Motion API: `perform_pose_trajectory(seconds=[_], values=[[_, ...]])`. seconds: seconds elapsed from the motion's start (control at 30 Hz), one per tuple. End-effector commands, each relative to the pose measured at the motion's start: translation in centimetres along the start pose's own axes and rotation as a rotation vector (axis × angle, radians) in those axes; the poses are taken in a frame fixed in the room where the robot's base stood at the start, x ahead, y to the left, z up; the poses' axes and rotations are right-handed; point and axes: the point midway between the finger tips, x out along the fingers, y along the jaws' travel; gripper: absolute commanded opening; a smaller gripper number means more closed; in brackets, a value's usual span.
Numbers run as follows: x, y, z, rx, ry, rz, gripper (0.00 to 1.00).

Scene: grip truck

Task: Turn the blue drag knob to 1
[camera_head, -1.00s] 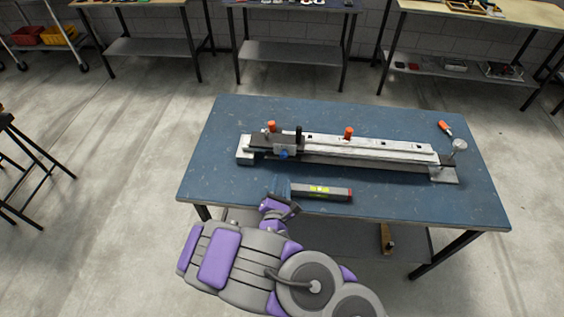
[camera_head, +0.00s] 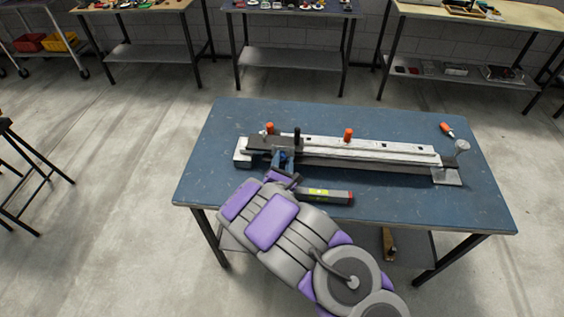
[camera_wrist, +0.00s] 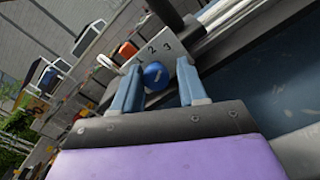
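The blue drag knob (camera_wrist: 156,76) is a round blue knob on the carriage of the metal rail device (camera_head: 365,149). In the wrist view a pale plate (camera_wrist: 161,50) marked 2 and 3 stands behind it. My gripper (camera_wrist: 158,90) is open, with one blue finger on each side of the knob. The knob sits between the fingertips, and I cannot tell whether they touch it. In the head view my gripper (camera_head: 283,163) is at the front of the carriage and hides the knob. The mark 1 is not readable.
The rail device lies along the blue table (camera_head: 230,125). A dark grey bar tool with a yellow label (camera_head: 325,195) lies close to my arm. An orange-handled tool (camera_head: 446,129) lies at the back right. Orange knobs (camera_head: 348,134) and a black post rise from the device.

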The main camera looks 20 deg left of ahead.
Motion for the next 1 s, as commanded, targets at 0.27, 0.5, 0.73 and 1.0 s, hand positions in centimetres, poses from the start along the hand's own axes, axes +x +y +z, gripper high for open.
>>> perform_pose_trajectory(seconds=[0.27, 0.5, 0.73, 1.0], values=[[-0.05, 0.13, -0.28, -0.002, 0.004, 0.001, 0.17], [-0.12, 0.05, -0.27, -0.002, 0.005, 0.002, 0.01], [-0.16, 0.06, -0.27, -0.018, 0.006, 0.002, 0.01], [-0.14, 0.09, -0.19, -0.087, 0.004, 0.004, 0.01]])
